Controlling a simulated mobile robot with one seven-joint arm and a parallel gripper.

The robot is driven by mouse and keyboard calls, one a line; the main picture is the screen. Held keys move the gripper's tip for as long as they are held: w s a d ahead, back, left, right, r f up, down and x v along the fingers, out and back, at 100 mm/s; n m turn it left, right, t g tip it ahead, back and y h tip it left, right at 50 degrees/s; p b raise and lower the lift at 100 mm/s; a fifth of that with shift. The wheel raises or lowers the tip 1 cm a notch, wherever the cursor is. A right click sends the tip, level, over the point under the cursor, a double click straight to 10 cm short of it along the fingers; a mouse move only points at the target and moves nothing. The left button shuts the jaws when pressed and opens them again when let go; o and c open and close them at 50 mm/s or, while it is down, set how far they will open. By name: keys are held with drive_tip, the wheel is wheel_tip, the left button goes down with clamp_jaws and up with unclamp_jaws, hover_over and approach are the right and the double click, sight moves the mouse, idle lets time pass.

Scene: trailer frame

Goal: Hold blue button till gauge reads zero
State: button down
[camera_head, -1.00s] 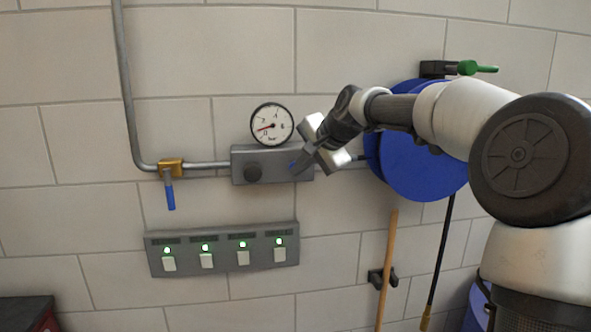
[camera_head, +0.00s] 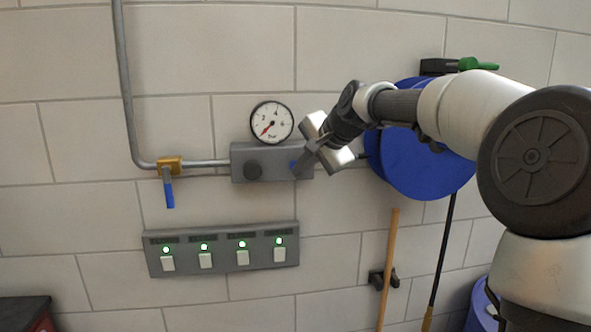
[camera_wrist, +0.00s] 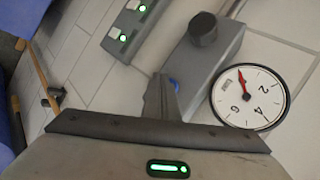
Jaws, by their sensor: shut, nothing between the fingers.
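The blue button (camera_head: 292,164) sits on the right part of the grey box's front, partly hidden by my fingers. In the wrist view the gripper (camera_wrist: 163,82) points at the box. The round white gauge (camera_head: 272,122) stands on top of the box. Its red needle points to the lower left, at or near the scale's low end; in the wrist view the gauge (camera_wrist: 249,97) shows 2, 4 and 6.
The grey box (camera_head: 240,164) also carries a dark knob (camera_head: 253,171). A pipe valve with a blue handle (camera_head: 168,193) is to the left. A switch panel (camera_head: 222,250) with lit green lamps is below. A blue hose reel (camera_head: 415,170) is behind my arm.

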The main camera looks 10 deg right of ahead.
drive_tip(key=s+b, duration=0.5)
idle(0.4)
drive_tip(key=shift+a, duration=0.1)
